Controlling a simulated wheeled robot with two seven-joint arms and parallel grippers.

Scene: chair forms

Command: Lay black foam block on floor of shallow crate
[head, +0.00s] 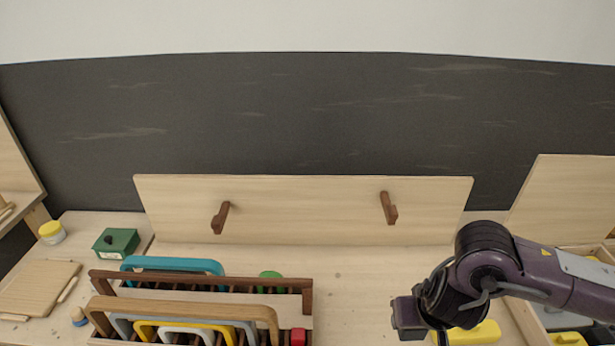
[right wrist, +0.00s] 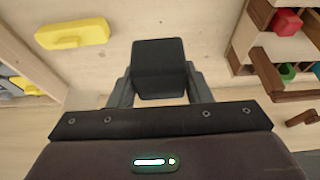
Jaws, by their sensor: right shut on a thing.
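My right gripper (right wrist: 158,88) is shut on the black foam block (right wrist: 158,62), with one finger on each side of it. In the head view my right gripper (head: 408,320) hangs over the bench, and I cannot clearly tell the block from the dark gripper there. A shallow wooden crate (head: 529,322) stands at the right edge, partly hidden by my right arm. Its wall shows at the left of the right wrist view (right wrist: 35,62), with grey and yellow things inside. The block is outside the crate. My left gripper is not in view.
A yellow block (head: 478,334) lies on the bench between gripper and crate. A wooden rack (head: 307,298) holding coloured curved forms stands left of the gripper. A board with two brown pegs (head: 305,210) stands behind. A green box (head: 116,242) sits far left.

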